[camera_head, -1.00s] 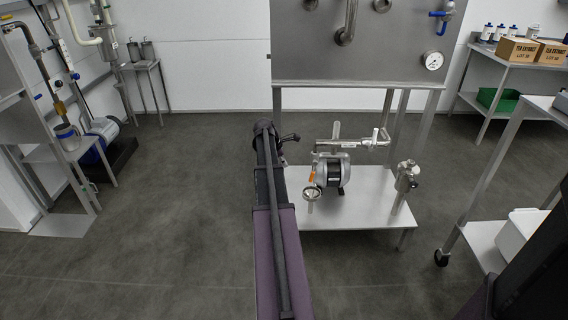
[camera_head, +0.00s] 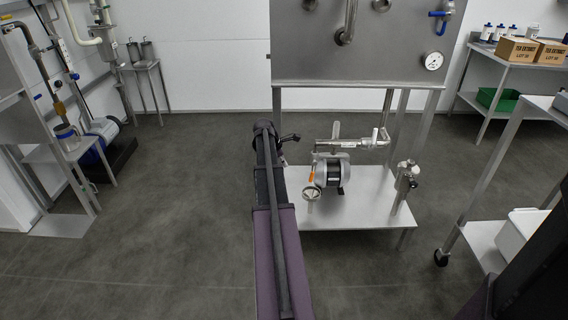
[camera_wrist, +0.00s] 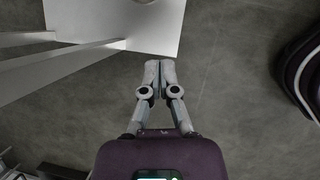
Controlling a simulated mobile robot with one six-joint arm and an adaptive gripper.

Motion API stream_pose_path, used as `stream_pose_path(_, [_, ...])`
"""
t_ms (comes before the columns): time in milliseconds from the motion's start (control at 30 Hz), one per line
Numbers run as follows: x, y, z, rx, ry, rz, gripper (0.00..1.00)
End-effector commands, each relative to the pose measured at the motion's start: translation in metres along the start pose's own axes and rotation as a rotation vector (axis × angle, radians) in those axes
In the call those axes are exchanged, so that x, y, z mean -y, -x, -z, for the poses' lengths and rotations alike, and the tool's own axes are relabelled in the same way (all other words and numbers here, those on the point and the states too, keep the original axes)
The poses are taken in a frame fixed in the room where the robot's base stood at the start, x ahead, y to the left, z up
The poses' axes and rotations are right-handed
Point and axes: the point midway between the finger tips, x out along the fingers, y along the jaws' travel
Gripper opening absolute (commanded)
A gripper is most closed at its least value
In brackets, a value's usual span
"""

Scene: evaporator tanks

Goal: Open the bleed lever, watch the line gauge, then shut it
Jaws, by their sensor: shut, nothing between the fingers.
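A round white line gauge (camera_head: 433,61) sits at the right of the steel tank panel; its needle is too small to read. A blue-handled lever (camera_head: 441,14) is on a valve above it. A small orange lever (camera_head: 312,176) shows beside the pump below. I cannot tell for sure which one is the bleed lever. My gripper (camera_wrist: 160,66) is shut and empty in the wrist view, fingers together, apart from both levers. In the head view my arm reaches forward left of the pump stand, and its fingertips are not clear.
The shelf plate (camera_wrist: 160,35) also shows ahead of my fingers in the wrist view. A wheeled cart (camera_head: 470,235) stands at right.

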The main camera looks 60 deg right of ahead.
Motion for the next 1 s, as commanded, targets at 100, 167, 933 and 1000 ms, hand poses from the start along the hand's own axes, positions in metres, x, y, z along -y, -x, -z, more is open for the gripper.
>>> stream_pose_path(100, [0.0,0.0,-0.001,0.0,0.0,0.0,0.21])
stream_pose_path(167, [-0.001,0.001,-0.005,-0.001,0.0,0.002,0.39])
stream_pose_path(933, [-0.004,0.001,-0.073,-0.026,0.024,0.028,0.58])
stream_pose_path(1000, [-0.004,0.001,-0.073,-0.026,0.024,0.028,0.58])
